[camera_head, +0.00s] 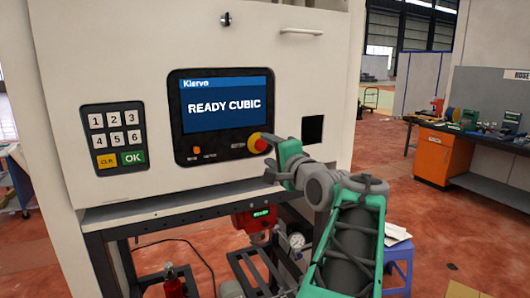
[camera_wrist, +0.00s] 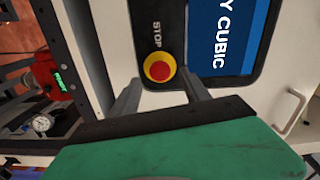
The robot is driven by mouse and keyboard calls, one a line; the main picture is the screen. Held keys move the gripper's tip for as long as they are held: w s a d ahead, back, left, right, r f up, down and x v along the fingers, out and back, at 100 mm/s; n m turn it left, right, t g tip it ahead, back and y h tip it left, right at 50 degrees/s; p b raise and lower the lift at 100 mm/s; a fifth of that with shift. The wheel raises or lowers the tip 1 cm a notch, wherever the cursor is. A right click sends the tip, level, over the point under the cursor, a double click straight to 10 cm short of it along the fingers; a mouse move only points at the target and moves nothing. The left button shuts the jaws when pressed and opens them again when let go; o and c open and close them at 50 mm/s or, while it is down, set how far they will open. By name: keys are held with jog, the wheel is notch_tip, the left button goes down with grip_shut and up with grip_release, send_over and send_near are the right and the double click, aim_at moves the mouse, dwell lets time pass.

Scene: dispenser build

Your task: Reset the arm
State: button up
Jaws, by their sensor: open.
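My gripper (camera_head: 268,159) is at the front of the white dispenser panel in the head view, just below and right of the red stop button (camera_head: 262,142). In the wrist view my gripper (camera_wrist: 163,90) has its two grey fingers apart, with nothing held between them. The red button on its yellow base (camera_wrist: 159,68) shows just beyond the gap between the fingers. I cannot tell whether a fingertip touches it. The screen (camera_head: 225,104) reads "READY CUBIC". My green and grey arm reaches up from the lower right.
A keypad (camera_head: 115,137) is on the panel's left, and a dark square opening (camera_head: 312,129) is right of the button. A red device with a gauge (camera_head: 296,240) sits under the panel. A workbench (camera_head: 455,150) stands at right, with open floor before it.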

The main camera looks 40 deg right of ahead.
jog(key=v, duration=0.4)
jog(key=shift+s+a+b, duration=0.1)
jog(key=shift+s+b, duration=0.1)
jog(key=shift+b, duration=0.15)
jog(key=w+a+f+n+g+y, duration=0.1)
jog(key=w+a+f+n+g, duration=0.15)
jog(key=a+f, duration=0.45)
jog(key=w+a+f+n+g+y, duration=0.1)
jog(key=a+f+n+g+y, duration=0.1)
jog(key=a+f+n, duration=0.3)
jog(key=w+a+f+n+g+y, duration=0.1)
jog(key=w+a+f+n+g, duration=0.1)
jog(key=a+f, duration=0.6)
jog(key=s+a+f+n+g+y, duration=0.1)
jog(key=s+a+f+n+g, duration=0.6)
jog(key=s+a+f+n, duration=0.3)
jog(key=s+a+f, duration=0.3)
jog(key=s+f, duration=0.1)
jog(key=f, duration=0.1)
jog(key=shift+s+a, duration=0.25)
dwell(0.9)
